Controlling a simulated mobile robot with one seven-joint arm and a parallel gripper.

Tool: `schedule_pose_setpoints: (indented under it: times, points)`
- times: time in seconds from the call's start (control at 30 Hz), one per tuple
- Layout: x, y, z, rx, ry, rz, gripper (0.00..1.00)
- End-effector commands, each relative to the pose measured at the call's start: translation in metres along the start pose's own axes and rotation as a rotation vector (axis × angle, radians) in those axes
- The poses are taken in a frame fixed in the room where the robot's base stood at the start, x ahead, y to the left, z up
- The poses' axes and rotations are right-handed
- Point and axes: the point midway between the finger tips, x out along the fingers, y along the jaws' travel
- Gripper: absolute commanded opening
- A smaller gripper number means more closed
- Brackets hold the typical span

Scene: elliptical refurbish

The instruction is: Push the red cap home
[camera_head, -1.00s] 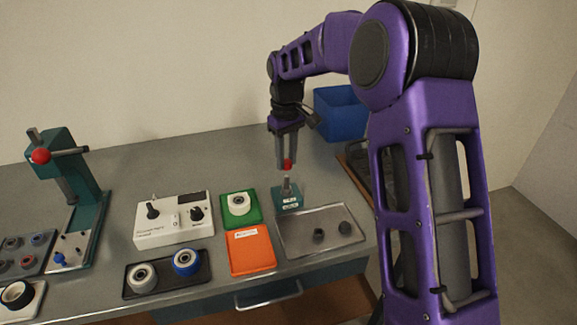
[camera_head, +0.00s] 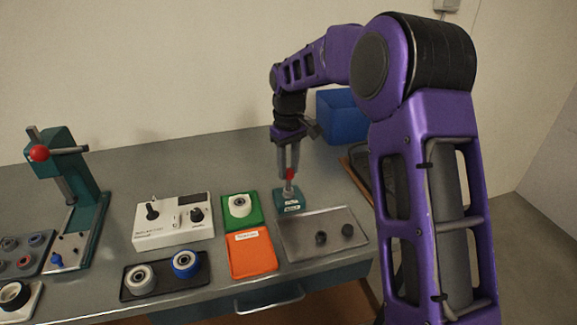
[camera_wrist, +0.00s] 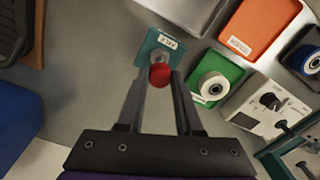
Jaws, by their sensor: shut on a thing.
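The red cap (camera_wrist: 160,74) is between the fingertips of my gripper (camera_wrist: 160,82) in the wrist view. My gripper is shut on it. In the head view the red cap (camera_head: 289,174) shows between the fingers of my gripper (camera_head: 289,172), at the top of the grey post on the small teal block (camera_head: 288,207). The teal block also shows in the wrist view (camera_wrist: 148,48) with a white label and a grey post under the cap. Whether the cap is seated on the post cannot be told.
A green pad (camera_head: 253,217) with a white wheel and an orange pad (camera_head: 250,258) lie left of the block. A grey tray (camera_head: 300,245) lies in front. A white control box (camera_head: 174,226) and teal press (camera_head: 85,190) stand further left. A blue bin (camera_head: 341,115) stands behind.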

Motion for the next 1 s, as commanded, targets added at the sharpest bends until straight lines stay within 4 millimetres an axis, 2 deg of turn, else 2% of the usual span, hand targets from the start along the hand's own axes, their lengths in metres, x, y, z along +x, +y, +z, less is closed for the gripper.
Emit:
schedule_pose_setpoints:
  times: [1.0]
  points:
    - [0.0064, 0.0000, 0.0000, 0.000, 0.000, 0.000, 0.00]
